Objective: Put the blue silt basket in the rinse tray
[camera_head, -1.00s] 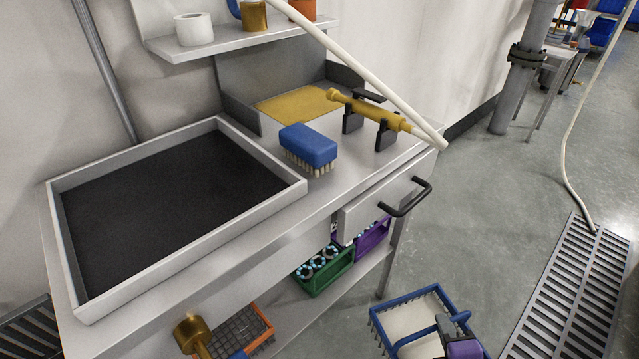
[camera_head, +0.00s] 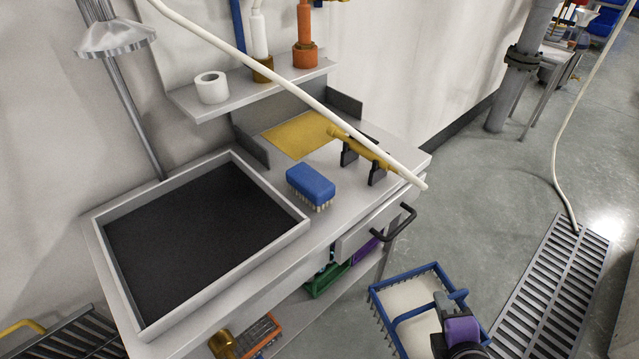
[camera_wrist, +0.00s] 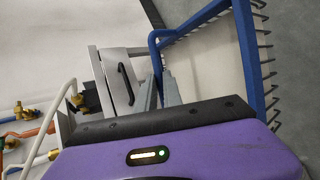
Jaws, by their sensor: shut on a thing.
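The blue silt basket (camera_head: 377,309) has a blue frame, a pale inside and a row of short prongs along its edge. It is at the lower right of the head view, off the bench and in front of it. My gripper (camera_head: 443,314) is shut on the basket's blue handle bar. In the wrist view my gripper's grey fingers (camera_wrist: 165,88) meet the blue bar, and the basket's frame (camera_wrist: 247,60) fills the right. The rinse tray (camera_head: 226,257), with pale walls and a dark floor, sits on the left of the bench and looks empty.
A blue brush (camera_head: 311,183) stands on the bench right of the tray. Behind it are a yellow mat (camera_head: 298,135) and a brass nozzle on black holders (camera_head: 358,150). A white hose (camera_head: 290,80) crosses above. A black drawer handle (camera_head: 398,222) juts from the bench front.

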